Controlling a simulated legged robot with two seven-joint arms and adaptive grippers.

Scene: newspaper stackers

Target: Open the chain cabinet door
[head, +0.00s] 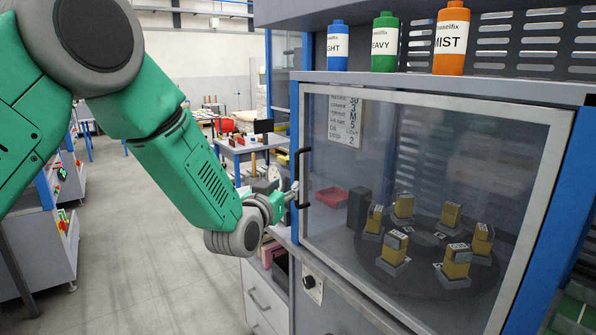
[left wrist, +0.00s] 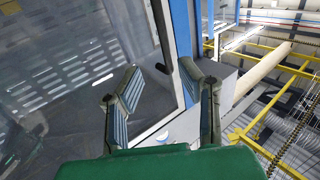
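The cabinet door (head: 440,110) is a glass pane in a light grey frame, and it looks shut. Its black upright handle (head: 302,178) is on the left side of the frame. My left gripper (head: 291,194) is right beside the handle's lower part in the head view; contact cannot be told there. In the left wrist view my left gripper (left wrist: 168,95) has its two fingers spread apart. A small dark piece (left wrist: 162,68), probably the handle, shows between and beyond the fingertips. The door frame (left wrist: 170,50) runs behind them. My right gripper is not in view.
Behind the glass, several yellow blocks stand on a dark round turntable (head: 420,265). Blue, green and orange bottles (head: 384,45) stand on the cabinet top. A knob (head: 308,282) and drawers (head: 265,300) are below. Open floor (head: 150,260) lies to the left.

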